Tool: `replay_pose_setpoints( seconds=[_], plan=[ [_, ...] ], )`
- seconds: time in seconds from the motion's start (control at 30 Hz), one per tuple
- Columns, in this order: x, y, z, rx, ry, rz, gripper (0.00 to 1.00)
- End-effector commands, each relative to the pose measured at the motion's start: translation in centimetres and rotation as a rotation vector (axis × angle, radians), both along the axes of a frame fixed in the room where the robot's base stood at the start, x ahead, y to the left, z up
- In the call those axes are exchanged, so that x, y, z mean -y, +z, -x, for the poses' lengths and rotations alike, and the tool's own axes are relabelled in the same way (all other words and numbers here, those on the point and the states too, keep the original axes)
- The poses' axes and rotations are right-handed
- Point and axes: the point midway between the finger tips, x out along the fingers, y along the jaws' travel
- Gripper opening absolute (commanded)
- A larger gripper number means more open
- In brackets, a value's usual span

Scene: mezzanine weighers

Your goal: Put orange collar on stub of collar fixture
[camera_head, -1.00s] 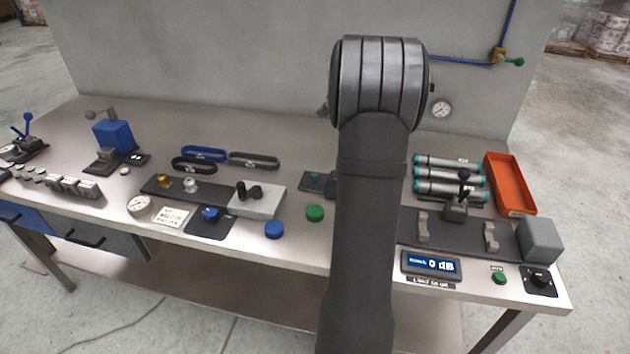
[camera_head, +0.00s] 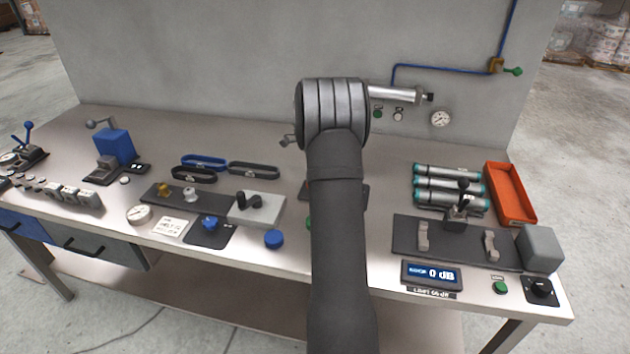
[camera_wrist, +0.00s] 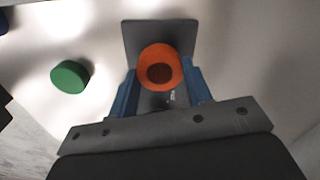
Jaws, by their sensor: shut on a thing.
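The orange collar (camera_wrist: 160,66) shows in the wrist view as a ring with its dark opening facing the camera. My gripper (camera_wrist: 160,80) is shut on it, one blue finger on each side. Behind the collar lies a dark grey plate (camera_wrist: 146,31), seemingly the collar fixture's base. No stub shows clearly; the collar and fingers cover the plate's middle, and I cannot tell the collar's height above it. In the head view my arm hides the collar and gripper, and only edges of the dark plate (camera_head: 360,191) show beside the arm.
A green button (camera_wrist: 70,77) stands left of the plate in the wrist view. In the head view, a blue knob (camera_head: 273,238) and a grey block (camera_head: 262,207) lie left of my arm. A dark rail plate (camera_head: 405,236) and an orange tray (camera_head: 511,193) are right.

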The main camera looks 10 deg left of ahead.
Motion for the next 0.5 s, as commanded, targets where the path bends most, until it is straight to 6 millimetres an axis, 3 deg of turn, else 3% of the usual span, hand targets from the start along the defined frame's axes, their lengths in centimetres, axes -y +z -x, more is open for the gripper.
replay_pose_setpoints(
  seconds=[0.1, 0.47, 0.5],
  plan=[
    [0.04, -1.35, 0.02, -0.001, 0.000, 0.000, 0.23],
    [0.06, -1.72, 0.02, -0.001, 0.000, 0.000, 0.23],
    [0.05, -1.65, 0.01, 0.000, 0.000, 0.000, 0.53]
  ],
)
